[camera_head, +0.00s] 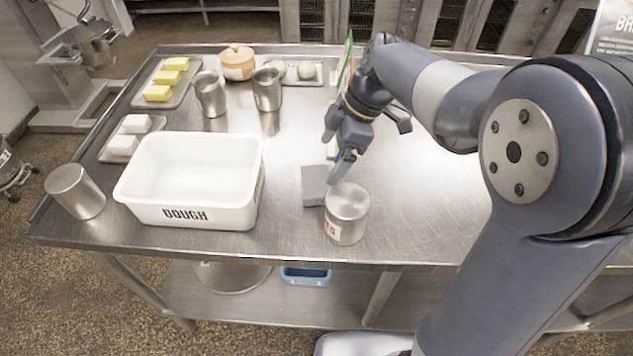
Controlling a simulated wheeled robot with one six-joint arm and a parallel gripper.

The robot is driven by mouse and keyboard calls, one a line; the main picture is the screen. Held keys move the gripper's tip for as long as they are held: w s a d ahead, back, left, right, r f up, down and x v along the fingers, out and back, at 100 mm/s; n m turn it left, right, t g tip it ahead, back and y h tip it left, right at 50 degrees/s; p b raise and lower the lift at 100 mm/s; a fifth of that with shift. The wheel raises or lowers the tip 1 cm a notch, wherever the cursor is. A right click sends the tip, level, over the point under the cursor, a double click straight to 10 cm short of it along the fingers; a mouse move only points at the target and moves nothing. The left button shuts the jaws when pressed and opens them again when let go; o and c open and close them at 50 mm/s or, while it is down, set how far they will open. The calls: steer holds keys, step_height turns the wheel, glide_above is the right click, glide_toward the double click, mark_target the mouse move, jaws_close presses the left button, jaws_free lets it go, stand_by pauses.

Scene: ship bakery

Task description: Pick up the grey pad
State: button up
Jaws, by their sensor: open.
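I cannot tell whether a fingertip touches the pad.
A white dough tub (187,216) is to the left. Metal cups (267,90) and butter on a tray (137,101) are further back. The table's right part (432,190) looks clear.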

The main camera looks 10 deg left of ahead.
mark_target(316, 180)
steer(key=p+x, duration=0.1)
steer(key=x, duration=0.6)
steer(key=shift+a+f, duration=0.1)
steer(key=shift+f, duration=0.25)
steer(key=shift+c, duration=0.2)
steer(key=c, duration=0.6)
step_height(316, 180, up, 10)
steer(key=shift+r+b, duration=0.1)
steer(key=shift+b, duration=0.2)
steer(key=o, duration=0.3)
steer(key=shift+c, duration=1)
